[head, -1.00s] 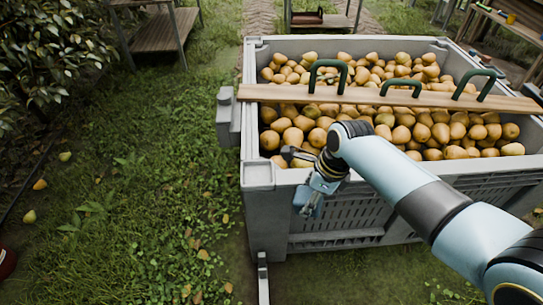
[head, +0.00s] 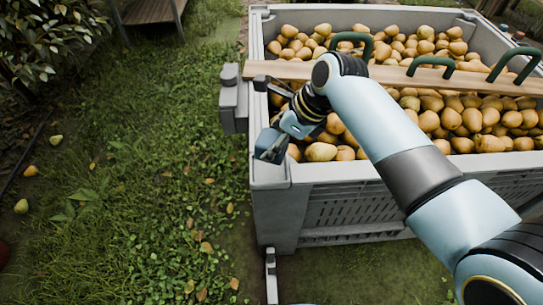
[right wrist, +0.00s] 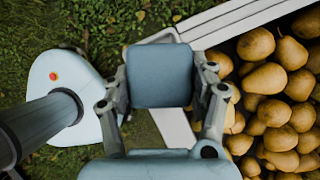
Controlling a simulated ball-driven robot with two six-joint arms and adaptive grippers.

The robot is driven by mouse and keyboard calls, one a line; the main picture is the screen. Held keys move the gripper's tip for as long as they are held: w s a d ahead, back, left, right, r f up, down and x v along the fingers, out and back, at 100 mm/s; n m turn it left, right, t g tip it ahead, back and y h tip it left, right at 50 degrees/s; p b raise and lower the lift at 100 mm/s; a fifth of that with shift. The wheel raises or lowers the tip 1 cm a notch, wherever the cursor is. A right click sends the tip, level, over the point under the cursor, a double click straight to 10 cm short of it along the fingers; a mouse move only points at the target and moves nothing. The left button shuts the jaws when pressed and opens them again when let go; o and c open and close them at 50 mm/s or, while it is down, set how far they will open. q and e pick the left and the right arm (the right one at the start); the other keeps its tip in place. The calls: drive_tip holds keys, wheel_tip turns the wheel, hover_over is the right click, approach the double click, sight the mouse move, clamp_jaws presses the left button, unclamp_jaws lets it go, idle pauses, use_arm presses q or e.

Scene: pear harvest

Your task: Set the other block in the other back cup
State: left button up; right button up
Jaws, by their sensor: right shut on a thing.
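My right gripper (head: 276,138) is over the near left corner of the pear bin in the head view. In the right wrist view, its two fingers (right wrist: 165,95) are shut on a blue-grey block (right wrist: 160,72). The block (head: 269,146) also shows at the gripper's tip in the head view, above the bin's corner and apart from it as far as I can tell. No cup can be clearly made out. My left gripper is not in view.
The grey bin (head: 285,207) is full of pears (head: 320,152). A wooden plank (head: 420,76) with green handles lies across it. A grey bracket (head: 233,100) juts from its left side. Grass with a few fallen pears (head: 21,206) lies open at left.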

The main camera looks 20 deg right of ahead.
drive_tip(key=shift+w+a+f, duration=0.1)
drive_tip(key=shift+a+f, duration=0.05)
drive_tip(key=shift+a, duration=0.2)
drive_tip(key=shift+f, duration=0.25)
wheel_tip(320, 180, down, 4)
drive_tip(key=shift+r+b, duration=0.2)
drive_tip(key=shift+b, duration=0.65)
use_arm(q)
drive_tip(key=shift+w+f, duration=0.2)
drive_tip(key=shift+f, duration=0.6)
use_arm(e)
drive_tip(key=shift+f, duration=0.15)
drive_tip(key=shift+f, duration=0.15)
drive_tip(key=o, duration=1.1)
drive_tip(key=shift+o, duration=0.2)
